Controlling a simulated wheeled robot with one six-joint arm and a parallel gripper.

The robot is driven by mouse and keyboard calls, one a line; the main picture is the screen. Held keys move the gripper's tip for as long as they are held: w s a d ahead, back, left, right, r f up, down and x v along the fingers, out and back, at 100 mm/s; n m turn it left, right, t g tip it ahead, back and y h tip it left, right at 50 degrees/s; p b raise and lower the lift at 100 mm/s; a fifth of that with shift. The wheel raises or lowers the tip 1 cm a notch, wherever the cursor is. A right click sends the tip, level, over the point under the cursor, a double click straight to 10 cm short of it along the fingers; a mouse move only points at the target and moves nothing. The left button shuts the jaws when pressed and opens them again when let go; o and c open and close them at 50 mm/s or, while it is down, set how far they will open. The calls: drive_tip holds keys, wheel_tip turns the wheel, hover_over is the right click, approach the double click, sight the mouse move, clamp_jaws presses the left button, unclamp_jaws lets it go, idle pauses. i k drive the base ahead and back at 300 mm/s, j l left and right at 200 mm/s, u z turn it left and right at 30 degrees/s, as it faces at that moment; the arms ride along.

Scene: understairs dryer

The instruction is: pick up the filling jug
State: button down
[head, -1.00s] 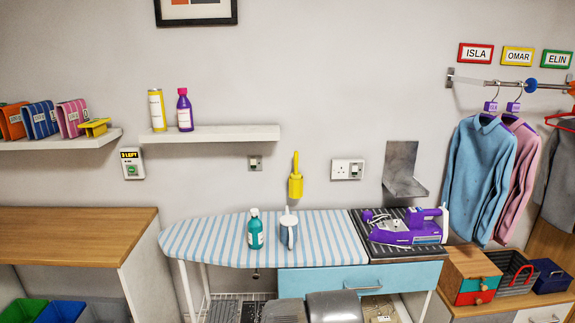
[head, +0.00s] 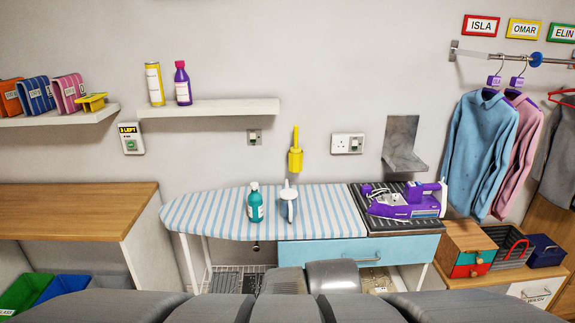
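Grey rounded parts of my own arm fill the bottom of the head view, in front of the board and below the jug. My gripper's fingertips do not show, so I cannot see whether they are open or shut. Nothing is seen touching the jug.
A purple iron (head: 405,203) rests on the dark ribbed surface right of the jug. A yellow brush (head: 295,158) hangs on the wall behind. A white shelf (head: 215,108) with two bottles is above left. The board's left part is bare.

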sight(289, 196)
drive_tip(key=i+l+u, duration=0.2)
drive_tip(key=i, duration=0.25)
drive_tip(key=i+l+u, duration=0.2)
drive_tip(key=i, duration=0.3)
drive_tip(key=i+l+u, duration=0.2)
drive_tip(key=i, duration=0.25)
drive_tip(key=j, duration=0.1)
